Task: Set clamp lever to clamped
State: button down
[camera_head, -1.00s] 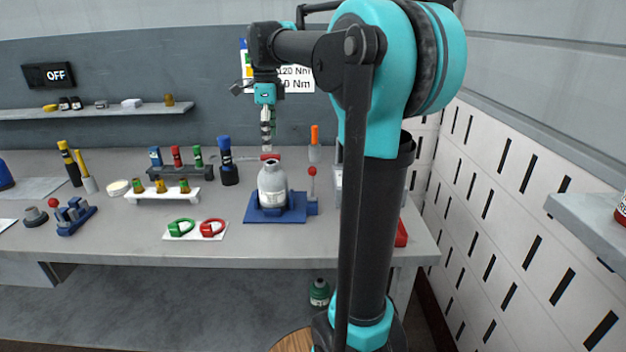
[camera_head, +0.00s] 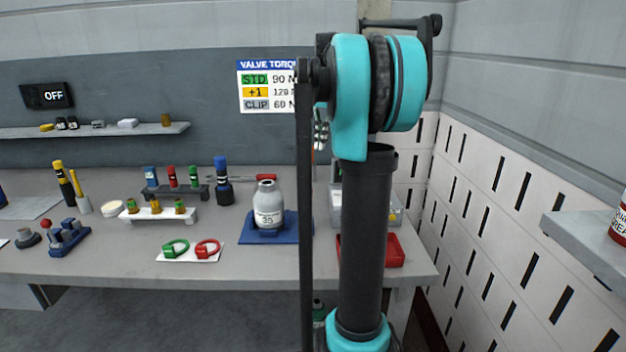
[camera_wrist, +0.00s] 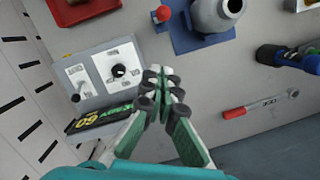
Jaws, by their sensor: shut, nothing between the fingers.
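The clamp lever shows in the wrist view as a red ball knob (camera_wrist: 163,14) beside the blue clamp base (camera_wrist: 188,42). A grey cylinder (camera_head: 268,203) stands upright on that base; it also shows in the wrist view (camera_wrist: 213,12). In the head view my arm hides the lever. My gripper (camera_wrist: 161,76) is shut and empty above the bench, with its tips below the lever in the wrist picture. Most of it is hidden behind my arm in the head view. I cannot tell the lever's angle from directly above.
A grey box with a dial (camera_wrist: 103,68) lies left of my gripper, with a black item marked 60 (camera_wrist: 103,119) beside it. A red-handled wrench (camera_wrist: 258,106) lies to the right. A red tray (camera_head: 397,252) sits at the bench's right front. A slotted wall (camera_head: 500,230) bounds the right.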

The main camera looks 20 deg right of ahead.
jog(key=shift+d, duration=0.35)
send_over(308, 204)
jog(key=w+d, duration=0.3)
notch_tip(308, 204, down, 10)
jog(key=shift+s+a, duration=0.15)
jog(key=shift+a, duration=0.1)
jog(key=shift+s, duration=0.1)
